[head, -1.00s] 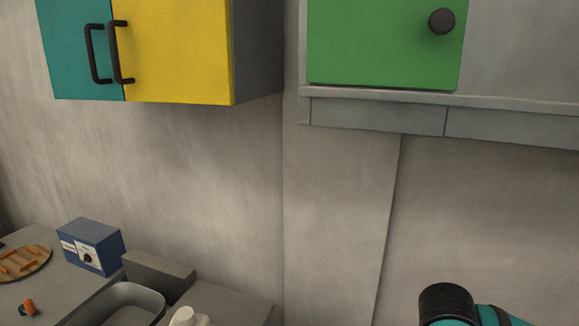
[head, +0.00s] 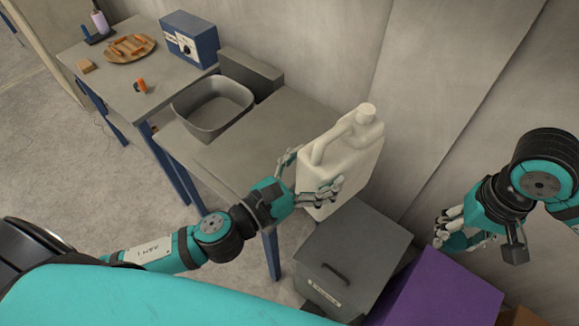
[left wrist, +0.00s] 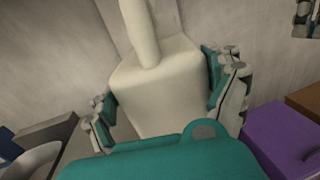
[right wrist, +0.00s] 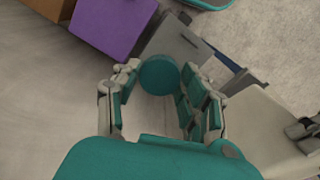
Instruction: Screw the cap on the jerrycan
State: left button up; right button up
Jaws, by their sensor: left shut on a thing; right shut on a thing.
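The cream jerrycan (head: 345,165), with a handle and a bare spout (head: 366,112) at its top, is held slightly tilted beside the grey counter. My left gripper (head: 312,180) is shut around its body, one finger set on each side. The left wrist view shows the jerrycan (left wrist: 165,95) between the fingers. My right gripper (head: 452,232) is shut on the teal round cap (head: 456,243), to the right of the jerrycan and apart from it. The right wrist view shows the cap (right wrist: 159,75) between the fingertips (right wrist: 158,88), with the jerrycan (right wrist: 262,125) to the right.
A grey bin with a handle (head: 352,250) and a purple box (head: 440,292) stand below the arms. A grey basin (head: 212,105) sits in the counter. A blue box with a dial (head: 190,38) and a wooden plate (head: 130,47) are further left. The wall is close behind.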

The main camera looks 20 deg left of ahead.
aim_at(336, 167)
pick_arm(q)
jog(key=shift+w+d+r+m+g+h, duration=0.1)
jog(key=shift+w+d+m+g+h, duration=0.15)
jog(key=shift+d+m+g+h, duration=0.25)
jog(key=shift+w+d+r+m+g+h, duration=0.1)
jog(key=shift+w+d+m+h, duration=0.2)
jog(key=shift+d, duration=0.35)
jog(key=shift+w+d+r+m+g+h, duration=0.1)
jog(key=shift+w+d+m+g+h, duration=0.15)
jog(key=shift+d+h, duration=0.3)
jog(key=shift+s, duration=0.1)
jog(key=shift+f, duration=0.15)
pick_arm(e)
jog(key=w+a+r+n, duration=0.8)
jog(key=w+a+r, duration=0.7)
jog(key=r, duration=0.3)
jog(key=shift+w+a, duration=0.25)
jog(key=shift+a, duration=0.35)
jog(key=shift+f, duration=0.1)
jog(key=shift+f, duration=1.95)
